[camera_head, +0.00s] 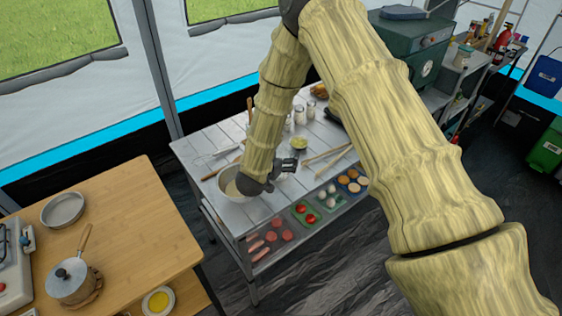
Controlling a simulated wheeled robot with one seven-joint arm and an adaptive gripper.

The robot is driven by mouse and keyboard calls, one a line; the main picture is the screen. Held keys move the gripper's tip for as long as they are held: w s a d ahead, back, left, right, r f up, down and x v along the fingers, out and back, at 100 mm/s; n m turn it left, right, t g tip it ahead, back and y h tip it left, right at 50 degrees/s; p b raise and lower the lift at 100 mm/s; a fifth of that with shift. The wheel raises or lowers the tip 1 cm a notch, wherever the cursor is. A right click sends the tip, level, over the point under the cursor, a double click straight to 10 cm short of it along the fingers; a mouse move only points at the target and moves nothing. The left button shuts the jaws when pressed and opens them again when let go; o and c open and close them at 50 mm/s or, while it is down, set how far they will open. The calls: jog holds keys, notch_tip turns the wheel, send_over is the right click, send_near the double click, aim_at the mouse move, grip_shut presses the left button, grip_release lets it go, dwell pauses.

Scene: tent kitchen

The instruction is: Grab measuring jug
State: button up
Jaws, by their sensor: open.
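I cannot make out a measuring jug for certain in the head view. My gripper (288,163) is open, over the grey slatted table (213,143). I see nothing held between its fingers, though they are small and dark here. A pale round bowl (228,187) stands at the table's front left, partly hidden by my wrist. Several small jars (299,114) stand toward the back of the table, beyond my gripper. My arm covers the right part of the table and some of what lies there.
Below the tabletop is a shelf with food trays (305,213). A wooden counter (130,210) at the left holds a lidded saucepan (72,280) and a grey pan (63,210). A green oven-like box (412,48) stands at the back right. Dark floor is open in front.

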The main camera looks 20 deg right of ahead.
jog(key=shift+w+d+f, duration=0.1)
jog(key=shift+w+d, duration=0.05)
jog(key=shift+w, duration=0.05)
jog(key=c, duration=1.3)
jog(key=shift+r, duration=0.2)
